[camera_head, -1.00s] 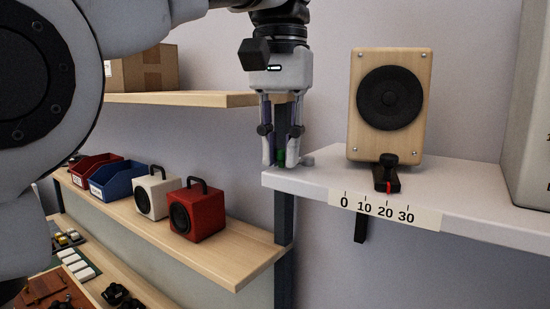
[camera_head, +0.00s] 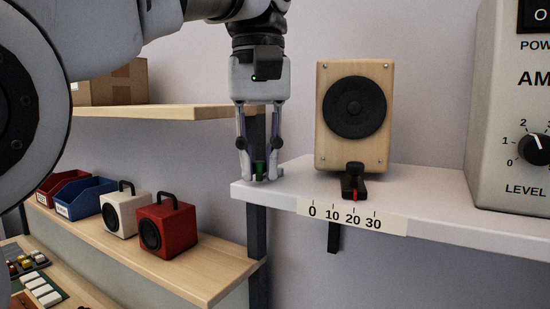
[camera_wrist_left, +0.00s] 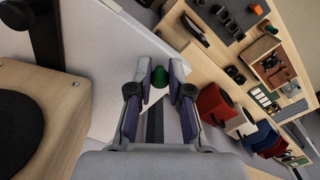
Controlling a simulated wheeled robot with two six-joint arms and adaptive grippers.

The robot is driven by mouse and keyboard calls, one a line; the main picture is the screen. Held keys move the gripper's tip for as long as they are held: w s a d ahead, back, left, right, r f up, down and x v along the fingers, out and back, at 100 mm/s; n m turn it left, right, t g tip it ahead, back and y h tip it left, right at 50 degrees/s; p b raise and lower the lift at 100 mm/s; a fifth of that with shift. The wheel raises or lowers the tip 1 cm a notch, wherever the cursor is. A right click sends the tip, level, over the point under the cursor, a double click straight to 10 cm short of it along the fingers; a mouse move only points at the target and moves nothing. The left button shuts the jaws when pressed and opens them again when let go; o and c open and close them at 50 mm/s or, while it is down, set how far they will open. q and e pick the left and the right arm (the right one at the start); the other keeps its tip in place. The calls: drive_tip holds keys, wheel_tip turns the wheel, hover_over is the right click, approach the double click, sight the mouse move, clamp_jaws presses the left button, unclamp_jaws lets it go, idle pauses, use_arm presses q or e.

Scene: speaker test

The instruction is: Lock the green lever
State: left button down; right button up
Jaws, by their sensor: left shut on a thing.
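A small green lever (camera_head: 260,168) stands at the left end of the white shelf (camera_head: 440,222). My left gripper (camera_head: 260,175) points down at that end, with its fingertips on either side of the lever, shut on it. In the left wrist view the green lever (camera_wrist_left: 160,75) shows between the fingertips (camera_wrist_left: 161,80). The fingers hide part of the lever, and I cannot tell its exact angle. My right gripper is in neither view.
A wooden speaker (camera_head: 380,150) stands on the shelf behind a black slider (camera_head: 352,184) and a number scale (camera_head: 345,217). A grey amplifier (camera_head: 500,180) stands at right. Lower left, a red speaker (camera_head: 180,225), a white speaker (camera_head: 121,226) and bins line a wooden shelf.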

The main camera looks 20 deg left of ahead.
use_arm(q)
drive_tip(key=c, duration=1.2)
unclamp_jaws()
drive_tip(key=shift+o, duration=0.6)
drive_tip(key=shift+w+a+f, duration=0.1)
drive_tip(key=shift+w, duration=0.2)
drive_tip(key=shift+s, duration=0.2)
